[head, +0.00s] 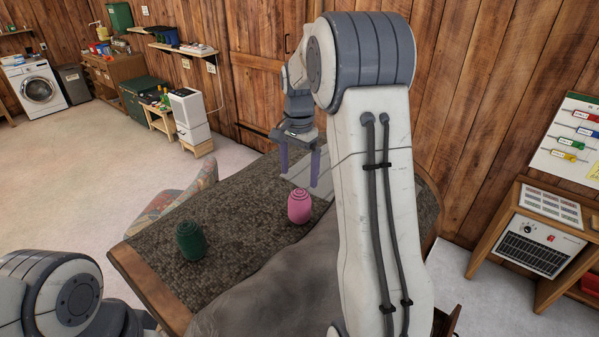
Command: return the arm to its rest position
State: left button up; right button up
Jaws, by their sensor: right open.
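My right arm reaches up through the middle of the head view and bends down over the table. Its gripper (299,168) points down and is open, with nothing between the fingers. It hangs above and just behind a pink ribbed object (300,206) on the table, apart from it as far as I can tell. A dark green ribbed object (190,240) stands further left on the table. Part of my left arm shows at the lower left, but its gripper is out of view.
The table (150,281) has a dark speckled top and a wooden edge; my right arm hides its right part. A patterned chair (178,199) stands at its far left side. A wooden cabinet with a heater (535,245) stands at the right. Open floor lies left.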

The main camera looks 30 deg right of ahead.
aim_at(299, 206)
jog(key=shift+f, duration=0.1)
notch_tip(299, 206, down, 12)
jog(key=b, duration=1)
jog(key=shift+f, duration=0.15)
jog(key=shift+r+p, duration=0.2)
jog(key=shift+p, duration=0.1)
